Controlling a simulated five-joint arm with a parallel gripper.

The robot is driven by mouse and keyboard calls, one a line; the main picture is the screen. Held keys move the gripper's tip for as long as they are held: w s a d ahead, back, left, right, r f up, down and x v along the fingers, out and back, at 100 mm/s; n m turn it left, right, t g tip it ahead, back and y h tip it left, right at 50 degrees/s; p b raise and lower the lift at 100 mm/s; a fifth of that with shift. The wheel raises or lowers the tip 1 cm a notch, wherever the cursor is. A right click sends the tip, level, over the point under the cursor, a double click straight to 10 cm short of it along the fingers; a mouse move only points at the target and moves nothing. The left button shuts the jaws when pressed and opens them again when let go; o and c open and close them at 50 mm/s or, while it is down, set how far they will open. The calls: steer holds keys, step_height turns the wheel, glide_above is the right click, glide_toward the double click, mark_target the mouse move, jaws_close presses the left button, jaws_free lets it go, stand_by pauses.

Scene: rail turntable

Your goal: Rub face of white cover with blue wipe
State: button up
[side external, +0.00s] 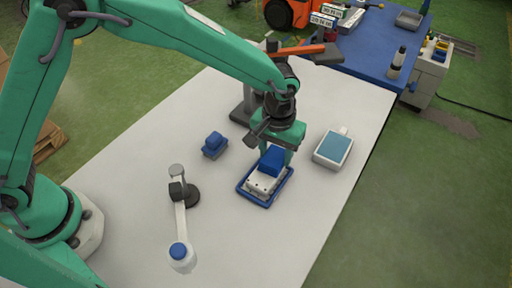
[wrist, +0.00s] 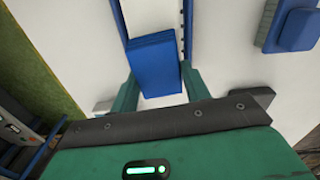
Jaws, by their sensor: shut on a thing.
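A white cover (side external: 261,184) with small dark spots lies in a shallow blue tray (side external: 248,197) in the side external view. My gripper (side external: 276,152) is above its far part, pointing down, shut on the blue wipe (side external: 272,161). The wipe is a folded blue block and appears to rest on the cover's far half; contact underneath is hidden. In the wrist view the wipe (wrist: 153,58) sits between my two green fingers (wrist: 158,88). Part of the white cover (wrist: 153,15) shows beyond it, between the blue tray edges (wrist: 187,30).
A white box with a light blue top (side external: 334,149) stands right. A white arm with a blue round end (side external: 179,250) lies in front left. A dark stand (side external: 243,108) is close behind my gripper. The near right table is clear.

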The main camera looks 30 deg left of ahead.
mark_target(258, 183)
steer(key=shift+w, duration=0.4)
steer(key=shift+s, duration=4.15)
step_height(258, 183, up, 8)
